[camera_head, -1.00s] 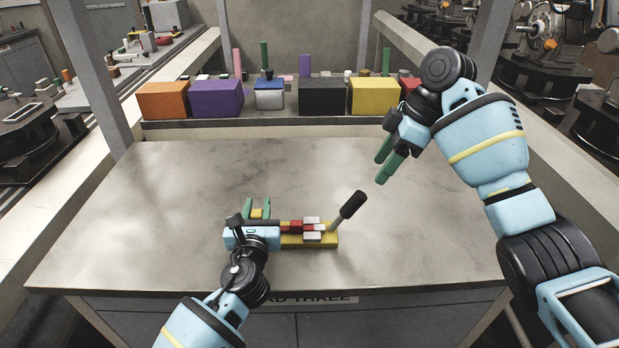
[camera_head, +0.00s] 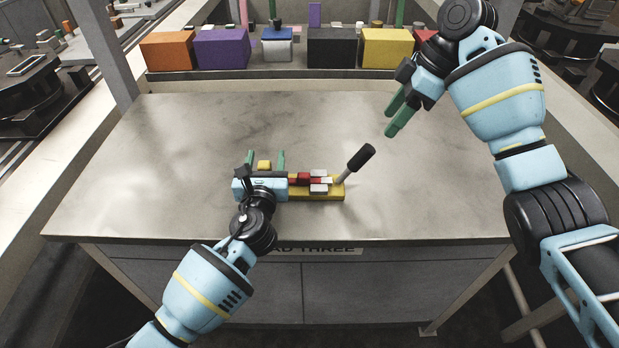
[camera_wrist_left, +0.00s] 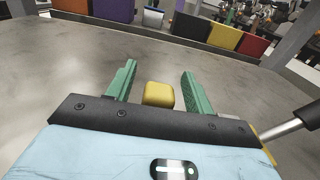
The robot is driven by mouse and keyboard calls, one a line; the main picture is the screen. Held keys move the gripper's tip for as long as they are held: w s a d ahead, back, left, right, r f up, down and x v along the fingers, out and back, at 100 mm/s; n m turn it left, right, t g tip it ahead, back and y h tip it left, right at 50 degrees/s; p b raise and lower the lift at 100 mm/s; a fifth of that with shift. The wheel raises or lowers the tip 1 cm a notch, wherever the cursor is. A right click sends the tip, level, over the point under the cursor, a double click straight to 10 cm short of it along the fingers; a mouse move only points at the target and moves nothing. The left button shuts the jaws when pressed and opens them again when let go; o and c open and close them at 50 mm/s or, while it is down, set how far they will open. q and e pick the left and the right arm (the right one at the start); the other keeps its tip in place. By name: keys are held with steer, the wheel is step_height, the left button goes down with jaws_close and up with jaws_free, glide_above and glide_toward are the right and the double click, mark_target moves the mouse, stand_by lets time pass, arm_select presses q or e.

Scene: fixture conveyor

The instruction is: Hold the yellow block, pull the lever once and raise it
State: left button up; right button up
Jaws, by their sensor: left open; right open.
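The yellow block (camera_head: 264,165) is small and shows between the two green fingers of my left gripper (camera_head: 265,159). In the left wrist view the block (camera_wrist_left: 159,95) lies between the open fingers (camera_wrist_left: 156,88), with a gap on each side. The fixture has a yellow base (camera_head: 330,195) with red and grey blocks on it, partly hidden by my left gripper. Its lever (camera_head: 358,160) has a black handle on a grey rod and leans up to the right. My right gripper (camera_head: 393,118) is open and empty, above the table, up and right of the lever.
The grey table (camera_head: 200,125) is mostly bare around the fixture. A shelf (camera_head: 270,73) along the back bears an orange box (camera_head: 167,51), a purple box (camera_head: 221,48), a black box (camera_head: 331,48) and a yellow box (camera_head: 387,49).

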arm_select(q)
steer(key=shift+s, duration=0.1)
steer(key=s, duration=1.2)
stand_by(0.4)
